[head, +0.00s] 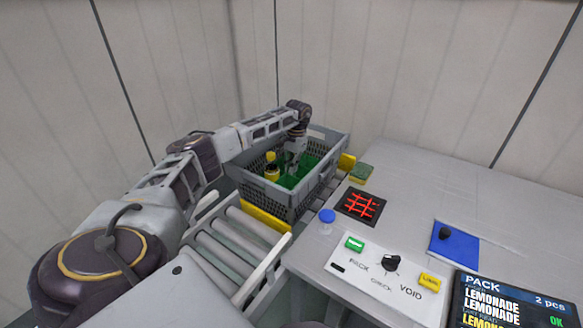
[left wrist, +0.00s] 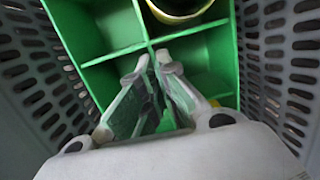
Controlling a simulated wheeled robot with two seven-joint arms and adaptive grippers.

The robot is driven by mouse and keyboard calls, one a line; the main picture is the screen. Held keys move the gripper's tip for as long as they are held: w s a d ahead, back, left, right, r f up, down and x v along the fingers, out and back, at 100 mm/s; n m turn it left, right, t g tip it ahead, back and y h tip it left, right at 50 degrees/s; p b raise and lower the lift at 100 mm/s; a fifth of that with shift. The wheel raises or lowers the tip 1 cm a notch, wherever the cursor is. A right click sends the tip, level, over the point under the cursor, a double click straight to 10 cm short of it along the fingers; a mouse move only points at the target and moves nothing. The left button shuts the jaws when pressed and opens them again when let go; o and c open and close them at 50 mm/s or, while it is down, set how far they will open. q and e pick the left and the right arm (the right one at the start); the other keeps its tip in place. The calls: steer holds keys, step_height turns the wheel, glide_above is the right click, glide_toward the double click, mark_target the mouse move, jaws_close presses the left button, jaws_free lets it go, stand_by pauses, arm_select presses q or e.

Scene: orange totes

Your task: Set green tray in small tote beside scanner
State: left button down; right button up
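The green tray (head: 312,163) sits inside the grey slotted small tote (head: 322,186), next to the scanner (head: 361,205) with its red grid. In the left wrist view the tray (left wrist: 110,53) shows compartments split by thin dividers. A yellow-rimmed round item (left wrist: 180,12) stands in an upper compartment, and a bit of yellow shows at the lower right. My left gripper (left wrist: 154,60) reaches down into the tote. Its fingertips are close together, one on each side of the tray's middle divider. The tray's underside is hidden. My right gripper is not in view.
Conveyor rollers (head: 236,236) lie in front of the tote. The counter holds a blue-capped item (head: 327,216), a green-and-yellow sponge-like block (head: 361,173), a control panel (head: 385,268), a blue pad (head: 455,246) and a screen (head: 512,302). The counter's back right is clear.

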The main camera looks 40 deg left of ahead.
arm_select(q)
steer(key=shift+f, duration=0.25)
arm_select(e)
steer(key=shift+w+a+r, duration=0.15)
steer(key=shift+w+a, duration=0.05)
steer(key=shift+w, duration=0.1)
arm_select(q)
steer(key=c, duration=1.6)
jaws_free()
steer(key=shift+c, duration=0.2)
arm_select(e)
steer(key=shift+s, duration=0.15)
arm_select(q)
steer(key=shift+r, duration=0.8)
step_height(320, 180, up, 11)
steer(key=w+p, duration=0.1)
steer(key=shift+w+r+p, duration=0.15)
steer(key=shift+w+p, duration=0.15)
steer(key=shift+w, duration=0.1)
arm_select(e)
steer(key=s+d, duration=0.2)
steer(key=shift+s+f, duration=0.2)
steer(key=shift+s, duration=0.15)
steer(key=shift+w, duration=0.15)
